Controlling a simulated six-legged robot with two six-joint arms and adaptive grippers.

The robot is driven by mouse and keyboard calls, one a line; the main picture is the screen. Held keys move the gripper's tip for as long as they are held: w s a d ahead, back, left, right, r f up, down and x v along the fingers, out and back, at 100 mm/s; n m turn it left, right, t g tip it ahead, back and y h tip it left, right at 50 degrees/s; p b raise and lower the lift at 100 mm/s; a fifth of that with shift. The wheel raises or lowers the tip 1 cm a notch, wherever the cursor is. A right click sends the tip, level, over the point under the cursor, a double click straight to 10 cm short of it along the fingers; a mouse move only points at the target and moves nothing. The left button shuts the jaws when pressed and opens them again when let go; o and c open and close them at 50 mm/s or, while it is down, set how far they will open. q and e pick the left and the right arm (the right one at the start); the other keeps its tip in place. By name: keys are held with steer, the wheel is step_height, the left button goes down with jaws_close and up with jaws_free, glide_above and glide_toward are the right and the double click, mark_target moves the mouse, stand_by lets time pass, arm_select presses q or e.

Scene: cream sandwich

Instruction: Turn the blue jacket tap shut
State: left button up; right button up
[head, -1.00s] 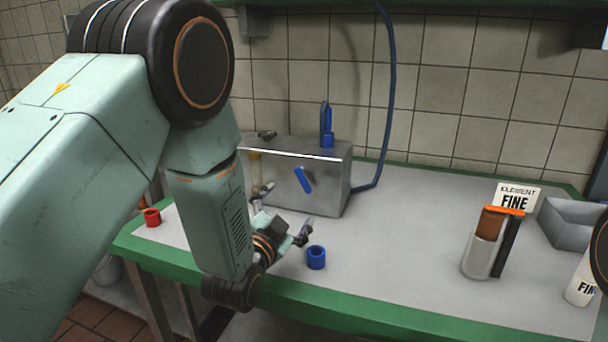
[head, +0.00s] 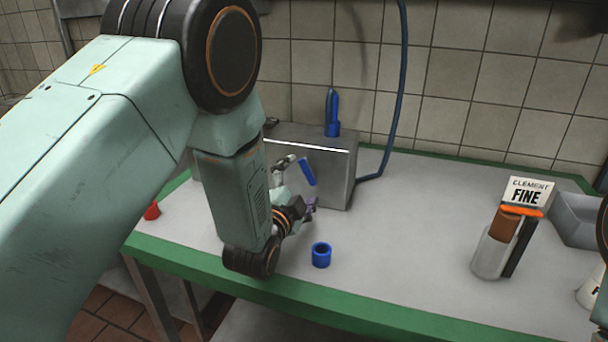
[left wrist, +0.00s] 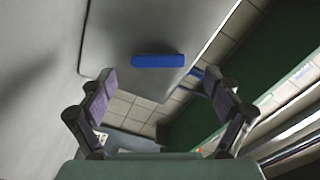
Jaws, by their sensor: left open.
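The blue jacket tap is a blue lever (head: 308,172) on the front face of a metal box (head: 330,178). In the head view it is tilted, its top leaning left. In the left wrist view the lever (left wrist: 158,61) lies crosswise, ahead of and between the fingertips. My left gripper (head: 298,184) is open and empty in front of the box, close to the lever. In the left wrist view its two fingers (left wrist: 160,82) stand wide apart, and I see no contact with the lever. My arm hides the box's left part. My right gripper is out of view.
A blue ring (head: 321,256) stands near the green front edge, and a red one (head: 152,211) is at the left. The middle counter is clear.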

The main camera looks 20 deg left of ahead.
mark_target(308, 174)
arm_select(q)
steer(key=w, duration=0.3)
steer(key=shift+d+f, duration=0.2)
steer(key=shift+f, duration=0.1)
steer(key=shift+w, duration=0.25)
steer(key=shift+s+a+r, duration=0.15)
steer(key=shift+s+r, duration=0.15)
steer(key=shift+w, duration=0.15)
steer(key=shift+w+f, duration=0.25)
steer(key=c, duration=0.3)
steer(key=shift+s+r, duration=0.15)
steer(key=shift+s, duration=0.1)
steer(key=c, duration=0.9)
steer(key=shift+o, duration=0.2)
